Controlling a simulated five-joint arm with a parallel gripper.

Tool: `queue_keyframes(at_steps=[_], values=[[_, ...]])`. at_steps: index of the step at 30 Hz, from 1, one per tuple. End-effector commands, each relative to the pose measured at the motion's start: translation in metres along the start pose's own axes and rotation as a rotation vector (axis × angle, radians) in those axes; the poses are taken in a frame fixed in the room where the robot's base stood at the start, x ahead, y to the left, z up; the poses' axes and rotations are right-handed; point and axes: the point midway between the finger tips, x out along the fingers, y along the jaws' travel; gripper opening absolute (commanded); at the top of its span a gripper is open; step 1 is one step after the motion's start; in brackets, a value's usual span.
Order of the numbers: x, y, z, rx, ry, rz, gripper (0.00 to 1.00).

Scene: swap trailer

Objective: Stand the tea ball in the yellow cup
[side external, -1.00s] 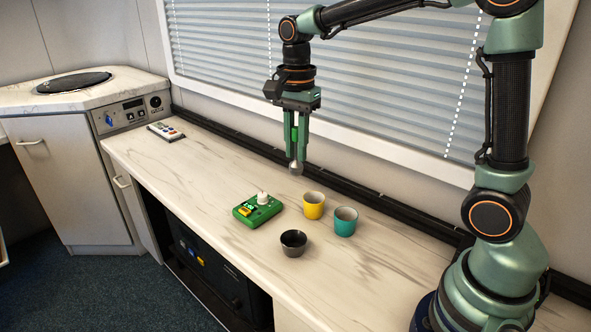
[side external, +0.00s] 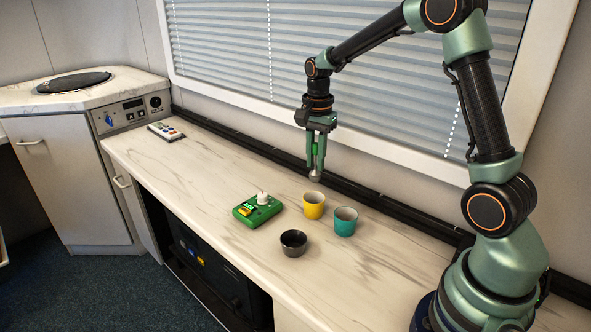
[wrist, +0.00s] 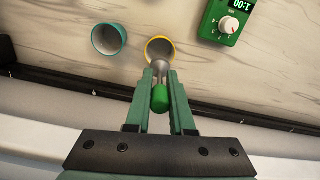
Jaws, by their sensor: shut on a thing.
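The tea ball (side external: 315,175) is a grey metal ball with a green handle. My gripper (side external: 316,166) is shut on it, and the ball hangs below the fingertips. In the wrist view the green handle (wrist: 160,97) lies between my fingers (wrist: 160,92). The yellow cup (side external: 314,206) stands upright on the counter, below the ball in the side view. In the wrist view the cup's yellow rim (wrist: 173,43) shows just beyond the ball, which covers part of the opening. The gap between ball and cup is hard to judge.
A teal cup (side external: 345,222) stands right of the yellow cup. A dark bowl (side external: 293,243) is in front, and a green timer box (side external: 257,210) with a white knob is to the left. A remote (side external: 166,131) lies far left. A black rail (side external: 355,181) runs along the wall behind.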

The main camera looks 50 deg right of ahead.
Motion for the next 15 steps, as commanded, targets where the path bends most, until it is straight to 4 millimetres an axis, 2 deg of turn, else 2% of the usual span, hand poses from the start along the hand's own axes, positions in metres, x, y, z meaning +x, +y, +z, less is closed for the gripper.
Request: queue_keyframes(at_steps=[15], values=[[0.038,0.0,0.001,0.0,-0.001,0.002,0.0]])
